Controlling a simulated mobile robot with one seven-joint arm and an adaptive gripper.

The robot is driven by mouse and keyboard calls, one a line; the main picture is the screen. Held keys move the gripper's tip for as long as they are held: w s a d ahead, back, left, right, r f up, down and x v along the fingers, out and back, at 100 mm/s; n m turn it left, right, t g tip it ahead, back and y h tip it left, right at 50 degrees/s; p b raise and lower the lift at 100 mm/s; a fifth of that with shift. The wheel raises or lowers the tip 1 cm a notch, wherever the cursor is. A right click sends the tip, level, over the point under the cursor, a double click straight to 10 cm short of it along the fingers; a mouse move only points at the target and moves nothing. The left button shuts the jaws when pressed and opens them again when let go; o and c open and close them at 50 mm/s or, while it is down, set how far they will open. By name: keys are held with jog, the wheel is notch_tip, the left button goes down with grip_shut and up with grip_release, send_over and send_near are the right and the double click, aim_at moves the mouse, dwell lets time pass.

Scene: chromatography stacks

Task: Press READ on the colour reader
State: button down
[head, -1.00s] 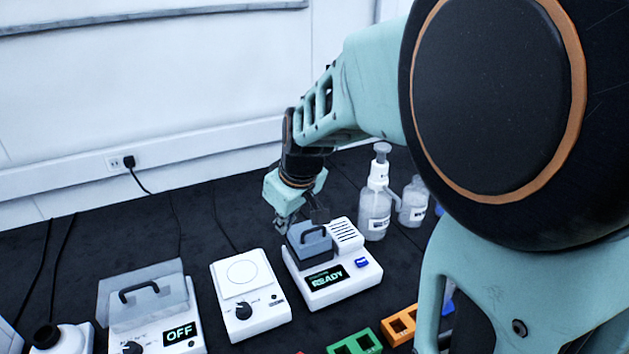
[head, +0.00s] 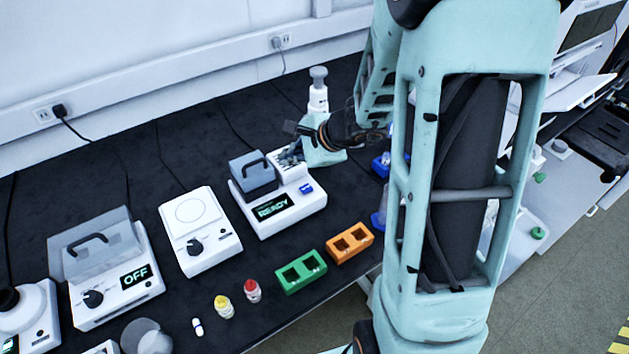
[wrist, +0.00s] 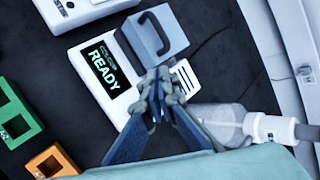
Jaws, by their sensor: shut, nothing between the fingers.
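The colour reader (head: 297,208) is a white box with a grey handled lid, shut, and a dark display (head: 272,207) reading READY in green. Its blue button (head: 306,189) is at the front right in the head view. In the wrist view the reader (wrist: 113,104) lies tilted, and its button is hidden, with my gripper in front of that side. My gripper (head: 288,157) is shut and empty, over the reader's back right part by the lid. In the wrist view the closed fingertips (wrist: 157,84) overlap the reader near the lid's edge. I cannot tell whether they touch it.
A white pump bottle (head: 318,92) stands behind my gripper. Left of the reader are a white plate device (head: 213,251) and a lidded device reading OFF (head: 117,295). Green (head: 301,272) and orange (head: 349,243) racks and small red- and yellow-capped vials stand in front.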

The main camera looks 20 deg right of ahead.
jog(key=d+m, duration=0.3)
jog(key=d+m+t, duration=0.1)
jog(key=shift+w+d+f+m+h, duration=0.3)
jog(key=shift+d+f, duration=0.05)
jog(key=shift+d, duration=0.05)
jog(key=b, duration=0.6)
send_over(308, 189)
notch_tip(308, 189, down, 7)
jog(key=shift+a+f, duration=0.1)
jog(key=shift+f, duration=0.05)
jog(key=shift+f+b, duration=0.7)
jog(key=shift+f, duration=0.05)
dwell(0.5)
jog(key=shift+f+b, duration=0.45)
jog(key=shift+b, duration=0.25)
